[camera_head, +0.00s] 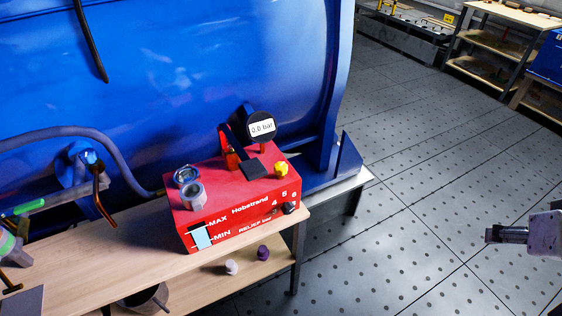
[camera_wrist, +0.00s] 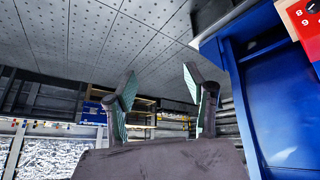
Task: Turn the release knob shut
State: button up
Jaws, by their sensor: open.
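The red hydraulic unit (camera_head: 235,205) stands on a wooden bench, with MAX and MIN marks and a RELIEF label on its front. A yellow knob (camera_head: 281,170) sits on its top at the right, and a black knob (camera_head: 290,208) sits on its front right near the numerals; I cannot tell from the markings which is the release knob. A round gauge (camera_head: 262,127) above reads 0.0 bar. My gripper (camera_head: 491,235) is at the far right, well away from the unit. In the wrist view its fingers (camera_wrist: 159,80) are apart and empty.
A large blue tank (camera_head: 190,75) stands behind the unit. A hose and an orange-handled valve are at left. A white and a purple cap (camera_head: 263,253) lie on the lower shelf. The grey floor (camera_head: 400,220) between my gripper and the bench is clear.

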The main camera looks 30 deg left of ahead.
jog(key=w+a+r+n+g+p, duration=0.2)
jog(key=w+a+r+n, duration=0.3)
jog(key=w+a+n, duration=0.5)
jog(key=w+a+n+g+y+p, duration=0.1)
jog(key=w+a+n, duration=0.1)
jog(key=a, duration=0.6)
jog(key=w+a+n+p, duration=0.1)
jog(key=w+a+n, duration=0.1)
jog(key=a, duration=0.7)
jog(key=n+g+h+p, duration=0.2)
jog(key=n+g+p, duration=0.1)
jog(key=n, duration=0.6)
send_over(281, 166)
notch_tip(281, 166, down, 7)
notch_tip(281, 166, down, 13)
jog(key=shift+a+r+b, duration=0.1)
jog(key=shift+r+b, duration=0.05)
jog(key=shift+b, duration=0.2)
jog(key=shift+c, duration=0.2)
jog(key=c, duration=1.1)
